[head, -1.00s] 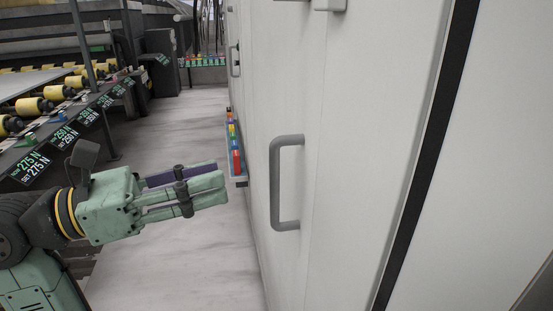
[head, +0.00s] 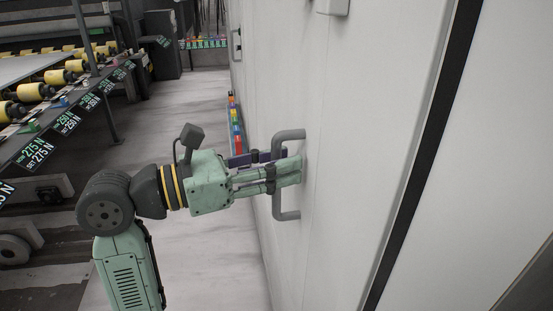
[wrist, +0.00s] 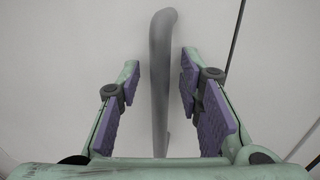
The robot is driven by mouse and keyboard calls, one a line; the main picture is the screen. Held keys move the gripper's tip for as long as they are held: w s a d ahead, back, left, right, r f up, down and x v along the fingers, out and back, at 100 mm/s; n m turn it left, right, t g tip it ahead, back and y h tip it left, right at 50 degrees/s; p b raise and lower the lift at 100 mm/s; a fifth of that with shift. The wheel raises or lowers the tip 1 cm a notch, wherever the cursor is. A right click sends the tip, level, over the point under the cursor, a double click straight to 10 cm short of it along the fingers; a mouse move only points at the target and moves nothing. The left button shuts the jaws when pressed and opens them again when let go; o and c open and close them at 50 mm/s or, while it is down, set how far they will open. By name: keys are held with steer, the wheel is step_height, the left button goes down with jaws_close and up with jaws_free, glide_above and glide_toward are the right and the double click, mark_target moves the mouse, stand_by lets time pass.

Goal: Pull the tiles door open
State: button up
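The door (head: 335,190) is a tall, pale white panel. Its grey bar handle (head: 289,136) stands upright on the panel in the head view. My gripper (head: 292,163) is at the middle of the handle, with its fingertips close to the panel. In the wrist view the handle (wrist: 160,70) runs between the two finger pads, and my gripper (wrist: 160,95) is open, with a gap on each side of the bar. In the head view the near finger hides part of the handle's middle.
A row of coloured items (head: 234,125) lies along the foot of the wall behind my gripper. A conveyor with yellow rollers (head: 55,77) runs along the left. The pale floor (head: 190,120) between is clear.

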jaws_close()
stand_by(0.4)
stand_by(0.4)
